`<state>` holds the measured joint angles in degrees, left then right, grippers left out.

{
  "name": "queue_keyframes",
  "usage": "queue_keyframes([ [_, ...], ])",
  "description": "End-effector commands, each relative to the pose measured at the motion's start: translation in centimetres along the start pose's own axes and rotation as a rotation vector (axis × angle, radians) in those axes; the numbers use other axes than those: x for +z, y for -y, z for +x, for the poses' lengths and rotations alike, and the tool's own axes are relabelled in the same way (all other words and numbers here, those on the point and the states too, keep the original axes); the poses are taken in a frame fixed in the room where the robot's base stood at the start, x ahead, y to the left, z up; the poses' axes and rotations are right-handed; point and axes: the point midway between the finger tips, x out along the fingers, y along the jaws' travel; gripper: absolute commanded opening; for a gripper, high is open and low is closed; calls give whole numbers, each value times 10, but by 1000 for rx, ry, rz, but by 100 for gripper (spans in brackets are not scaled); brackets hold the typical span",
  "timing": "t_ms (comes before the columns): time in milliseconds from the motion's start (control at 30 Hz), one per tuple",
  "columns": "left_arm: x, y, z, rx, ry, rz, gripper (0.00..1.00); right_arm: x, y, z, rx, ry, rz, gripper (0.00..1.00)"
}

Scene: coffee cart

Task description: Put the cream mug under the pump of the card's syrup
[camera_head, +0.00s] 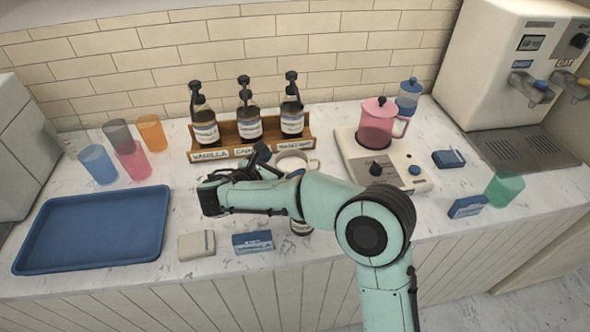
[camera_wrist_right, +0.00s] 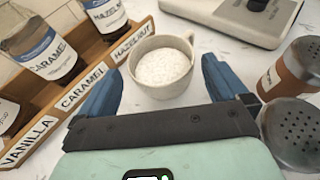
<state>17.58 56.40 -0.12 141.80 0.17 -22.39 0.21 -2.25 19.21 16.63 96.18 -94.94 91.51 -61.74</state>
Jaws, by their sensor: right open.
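The cream mug (camera_head: 297,162) stands on the counter in front of the right end of the syrup rack. In the right wrist view the mug (camera_wrist_right: 160,80) holds something white and speckled, and its handle points right. My right gripper (camera_wrist_right: 160,68) is open, its blue fingers either side of the mug's near part; contact is unclear. Three pump bottles, vanilla (camera_head: 205,130), caramel (camera_head: 248,124) and hazelnut (camera_head: 292,118), stand in the wooden rack (camera_head: 224,133). The blue-and-white card (camera_head: 253,242) near the front edge appears to read vanilla. My left gripper is not in view.
A blue tray (camera_head: 90,232) and several coloured cups (camera_head: 99,164) lie left. A stove (camera_head: 385,160) with a pink pot (camera_head: 377,125) stands right. Two shakers (camera_wrist_right: 290,128) (camera_wrist_right: 297,66) stand close right of the gripper in the wrist view. A pale block (camera_head: 196,245) lies in front.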

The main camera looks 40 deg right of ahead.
Motion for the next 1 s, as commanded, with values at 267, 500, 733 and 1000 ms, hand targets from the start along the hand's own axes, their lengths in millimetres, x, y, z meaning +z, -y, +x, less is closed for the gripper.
queue_keyframes([
  [267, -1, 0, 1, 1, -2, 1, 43, 2, 1, 27, -4, 0, 1, 100],
  [500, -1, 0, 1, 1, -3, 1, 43, 4, 1, 56, -1, 0, 1, 100],
  [733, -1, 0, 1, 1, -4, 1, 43, 4, 0, 58, 1, 1, 1, 100],
  [1000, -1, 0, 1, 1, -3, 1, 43, 5, 0, 58, 1, 2, 2, 47],
])
